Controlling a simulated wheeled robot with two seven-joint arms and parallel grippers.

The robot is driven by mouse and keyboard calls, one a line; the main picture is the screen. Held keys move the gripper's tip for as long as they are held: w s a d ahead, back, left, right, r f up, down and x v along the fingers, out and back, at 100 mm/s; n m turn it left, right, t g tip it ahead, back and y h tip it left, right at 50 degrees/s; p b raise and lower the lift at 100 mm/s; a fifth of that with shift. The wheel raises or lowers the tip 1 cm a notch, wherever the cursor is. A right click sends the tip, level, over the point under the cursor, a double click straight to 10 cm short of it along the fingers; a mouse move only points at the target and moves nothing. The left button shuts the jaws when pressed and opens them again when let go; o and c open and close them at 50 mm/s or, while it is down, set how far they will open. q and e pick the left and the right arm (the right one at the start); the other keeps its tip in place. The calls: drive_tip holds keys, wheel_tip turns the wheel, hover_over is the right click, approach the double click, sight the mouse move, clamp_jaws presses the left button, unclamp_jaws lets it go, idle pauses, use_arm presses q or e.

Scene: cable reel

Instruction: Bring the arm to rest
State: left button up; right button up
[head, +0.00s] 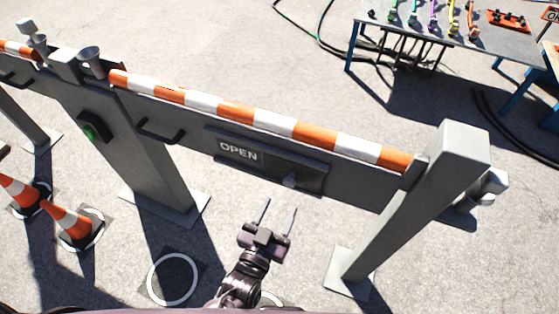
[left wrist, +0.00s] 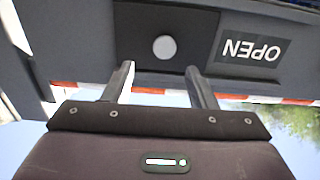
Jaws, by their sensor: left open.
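My left gripper (head: 276,217) is open and empty in the head view, its two fingers apart and pointing toward the barrier. It also shows in the left wrist view (left wrist: 163,80), with a finger on each side of a round light knob. The knob (head: 289,181) sits on a dark panel (head: 306,177) beside an OPEN sign (head: 238,152). The knob shows in the left wrist view (left wrist: 164,47) between the fingertips, with no visible contact. In the head view the fingertips appear a little short of the panel. My right gripper is in neither view.
The grey barrier (head: 365,185) with an orange-and-white top bar (head: 270,119) spans between grey posts (head: 410,205). Striped cones (head: 70,222) and a white floor ring (head: 173,279) are at lower left. A table (head: 440,25) with coloured cables stands behind. Open pavement lies around my gripper.

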use_arm(q)
drive_tip(key=s+a+f+g+y, duration=0.1)
drive_tip(key=s+a+f+g, duration=0.1)
drive_tip(key=f, duration=0.6)
drive_tip(key=s+a+f+g+y, duration=0.1)
drive_tip(key=s+a+f+g, duration=0.15)
drive_tip(key=f, duration=0.65)
drive_tip(key=s+a+f+g, duration=0.2)
drive_tip(key=s+f+g, duration=0.1)
drive_tip(key=f, duration=0.5)
drive_tip(key=s+a+f+g+y, duration=0.2)
drive_tip(key=s+a+f+g, duration=0.2)
drive_tip(key=s+a+f, duration=0.3)
drive_tip(key=s+a+f+n+g+y, duration=0.1)
drive_tip(key=s+a+f+g+y, duration=0.1)
drive_tip(key=s+a+f+g, duration=0.2)
drive_tip(key=s+a+f, duration=0.3)
drive_tip(key=s+f, duration=0.3)
drive_tip(key=s, duration=0.4)
drive_tip(key=shift+s+a+f+n, duration=0.15)
drive_tip(key=shift+a+f+n, duration=0.15)
drive_tip(key=shift+a+f, duration=0.05)
drive_tip(key=shift+g, duration=0.25)
